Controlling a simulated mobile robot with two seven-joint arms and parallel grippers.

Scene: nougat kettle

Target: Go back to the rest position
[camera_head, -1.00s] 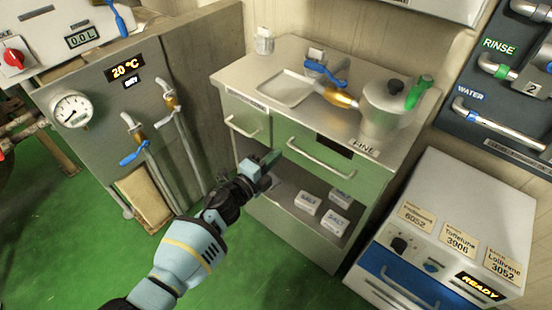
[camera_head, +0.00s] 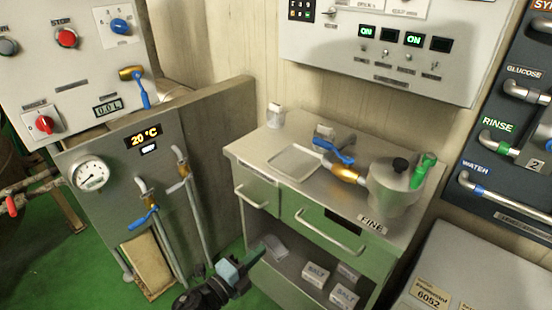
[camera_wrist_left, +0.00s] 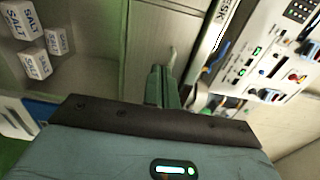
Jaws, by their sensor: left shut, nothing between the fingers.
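My left gripper (camera_head: 243,266) is low in the head view, in front of the lower part of the steel cabinet (camera_head: 268,231). Its fingers are together with nothing between them. In the left wrist view the closed fingers (camera_wrist_left: 158,86) point toward the cabinet front, near a drawer handle. Only the end of my left arm shows at the bottom edge of the head view. My right gripper is in neither view.
Boxes of salt (camera_head: 316,274) lie on the cabinet's open shelf. A pot (camera_head: 391,188) and a shallow tray (camera_head: 294,163) stand on top. A panel with a gauge (camera_head: 90,175) and pipes is at left, a white machine (camera_head: 462,268) at lower right. Green floor shows between.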

